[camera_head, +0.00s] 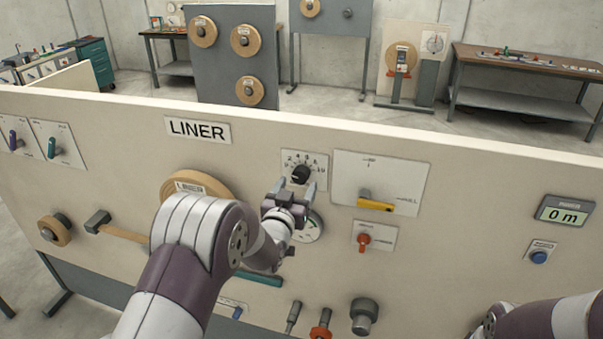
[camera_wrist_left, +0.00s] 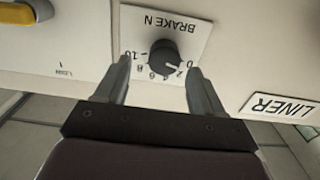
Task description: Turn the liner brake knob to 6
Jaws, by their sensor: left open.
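The liner brake knob (camera_head: 300,173) is a black round knob on a white scale plate in the upper middle of the LINER panel. The wrist view shows it upside down (camera_wrist_left: 164,57), with a scale from 0 to 10. Its white pointer line appears to aim near the 2. My left gripper (camera_head: 292,187) is open just in front of and slightly below the knob. In the wrist view its two fingers (camera_wrist_left: 159,66) stand apart, one on each side of the scale, with nothing visible between them touching the knob. My right gripper is out of view.
A plate with a yellow handle (camera_head: 375,204) is right of the knob. A red knob (camera_head: 364,240) and a round gauge (camera_head: 308,228) are below. A wooden roll (camera_head: 195,184) is to the left. A display (camera_head: 564,213) reads 0 m.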

